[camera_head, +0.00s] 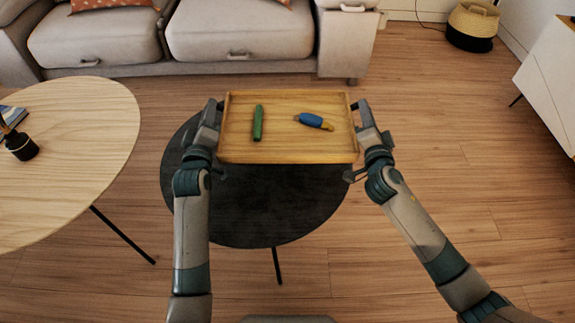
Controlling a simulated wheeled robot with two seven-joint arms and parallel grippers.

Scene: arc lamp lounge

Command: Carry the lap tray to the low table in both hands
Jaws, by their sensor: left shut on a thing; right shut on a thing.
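The lap tray (288,150) is a shallow rectangular wooden tray in the middle of the head view. A green stick-like object (258,123) and a blue and yellow object (312,121) lie in it. My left gripper (216,112) is shut on its left side, and my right gripper (362,112) is shut on its right side. The tray looks level. A round dark low table (255,205) shows below and around it, its far part hidden by the tray. I cannot tell how high the tray is above the tabletop.
A round light wood table (75,140) stands at the left with a black pot (20,146) on it. A grey sofa (240,30) is behind. A basket (472,25) and a white cabinet (550,80) are at the right. The floor at the right is clear.

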